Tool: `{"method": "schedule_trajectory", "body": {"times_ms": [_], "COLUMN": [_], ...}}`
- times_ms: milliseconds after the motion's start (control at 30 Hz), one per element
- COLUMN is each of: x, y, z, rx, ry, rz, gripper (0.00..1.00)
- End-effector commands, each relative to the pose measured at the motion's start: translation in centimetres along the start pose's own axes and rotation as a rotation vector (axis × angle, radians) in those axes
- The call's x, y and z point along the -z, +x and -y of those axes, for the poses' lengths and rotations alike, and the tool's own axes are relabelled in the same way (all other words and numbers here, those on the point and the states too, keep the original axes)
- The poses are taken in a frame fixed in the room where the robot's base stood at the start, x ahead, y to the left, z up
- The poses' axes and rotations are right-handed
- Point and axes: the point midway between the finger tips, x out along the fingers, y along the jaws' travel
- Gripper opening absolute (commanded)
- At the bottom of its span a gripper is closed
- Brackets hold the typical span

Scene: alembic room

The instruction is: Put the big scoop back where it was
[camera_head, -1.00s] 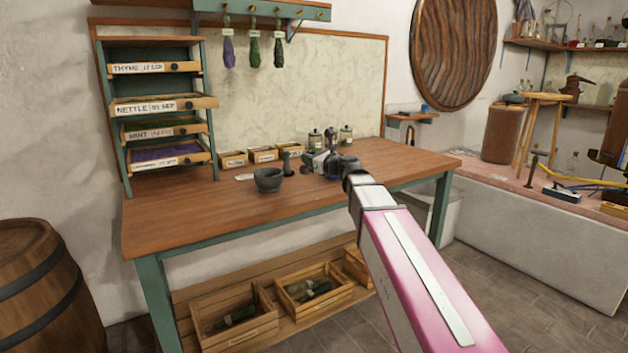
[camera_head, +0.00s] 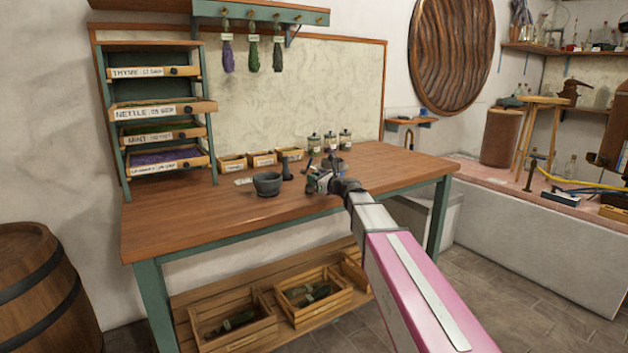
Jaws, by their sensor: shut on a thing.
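My gripper (camera_head: 318,182) is low over the wooden table (camera_head: 200,224), right of the dark mortar. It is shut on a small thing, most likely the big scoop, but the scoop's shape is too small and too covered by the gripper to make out. My arm reaches in from the lower right and hides part of the tabletop. No other scoop can be made out.
A dark mortar (camera_head: 267,184) and pestle (camera_head: 287,168) stand left of my gripper. Small labelled boxes (camera_head: 262,158) and lidded jars (camera_head: 330,141) line the back. A drawer rack (camera_head: 155,107) stands at left. The table's front left is clear.

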Motion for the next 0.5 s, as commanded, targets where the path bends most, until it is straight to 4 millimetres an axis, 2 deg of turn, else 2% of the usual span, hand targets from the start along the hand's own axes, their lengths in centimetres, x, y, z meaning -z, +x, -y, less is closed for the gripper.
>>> {"method": "schedule_trajectory", "body": {"times_ms": [300,333,400,500], "x": [0.21,0.25,0.21,0.21], "y": [0.01,0.0,0.0,0.0], "z": [-0.03,-0.04,-0.03,-0.03], "rx": [0.0,0.0,0.0,0.0], "ry": [0.0,-0.001,-0.001,-0.001], "rz": [0.0,0.0,0.0,0.0], "gripper": [0.0,0.2,0.43,0.43]}}
